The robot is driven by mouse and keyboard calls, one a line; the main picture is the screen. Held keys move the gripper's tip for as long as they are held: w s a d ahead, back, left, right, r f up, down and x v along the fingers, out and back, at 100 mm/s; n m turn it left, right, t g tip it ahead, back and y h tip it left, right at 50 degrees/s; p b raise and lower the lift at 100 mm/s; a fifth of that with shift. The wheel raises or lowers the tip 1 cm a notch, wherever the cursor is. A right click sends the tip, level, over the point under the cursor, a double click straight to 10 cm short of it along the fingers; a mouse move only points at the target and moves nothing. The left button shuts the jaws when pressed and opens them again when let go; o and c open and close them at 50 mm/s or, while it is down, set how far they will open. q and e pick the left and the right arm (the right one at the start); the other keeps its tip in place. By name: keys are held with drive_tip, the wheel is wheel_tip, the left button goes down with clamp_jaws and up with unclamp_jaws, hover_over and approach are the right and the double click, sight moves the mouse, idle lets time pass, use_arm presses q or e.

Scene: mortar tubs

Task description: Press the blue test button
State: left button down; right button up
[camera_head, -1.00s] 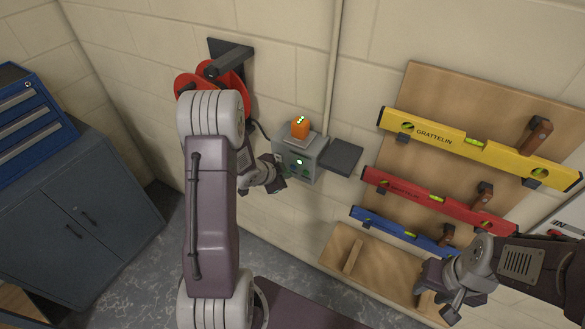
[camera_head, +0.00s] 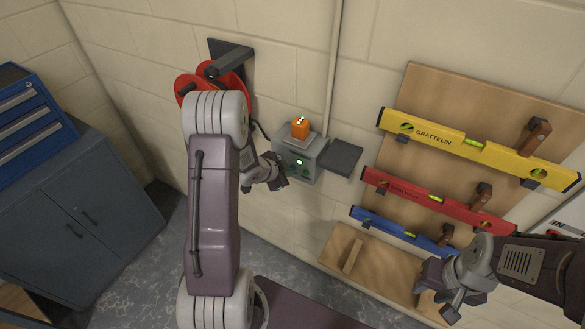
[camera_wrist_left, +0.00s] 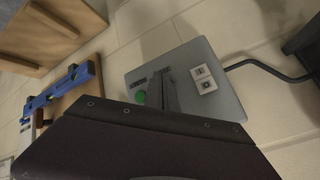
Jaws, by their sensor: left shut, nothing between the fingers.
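A grey control box (camera_head: 318,160) with a lit green spot is mounted on the wall. My left gripper (camera_head: 277,180) is shut and empty, right by the left part of the box's front. Its fingers (camera_wrist_left: 158,90) cover part of the face in the wrist view. I cannot tell whether they touch it. I cannot make out a blue button in either view. My right gripper (camera_head: 452,297) hangs at lower right, away from the box.
An orange device (camera_head: 300,128) sits on top of the box, and a dark shelf (camera_head: 342,157) juts out beside it. A red reel (camera_head: 190,86) hangs at left. Yellow (camera_head: 450,142), red (camera_head: 410,193) and blue (camera_head: 385,225) levels hang on a wooden board at right.

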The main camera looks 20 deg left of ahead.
use_arm(q)
drive_tip(key=shift+w, duration=0.25)
drive_tip(key=shift+s, duration=0.1)
idle(0.4)
drive_tip(key=shift+s, duration=0.7)
drive_tip(key=s, duration=0.1)
drive_tip(key=s+b, duration=0.1)
drive_tip(key=s, duration=0.3)
drive_tip(key=shift+a, duration=0.25)
idle(0.5)
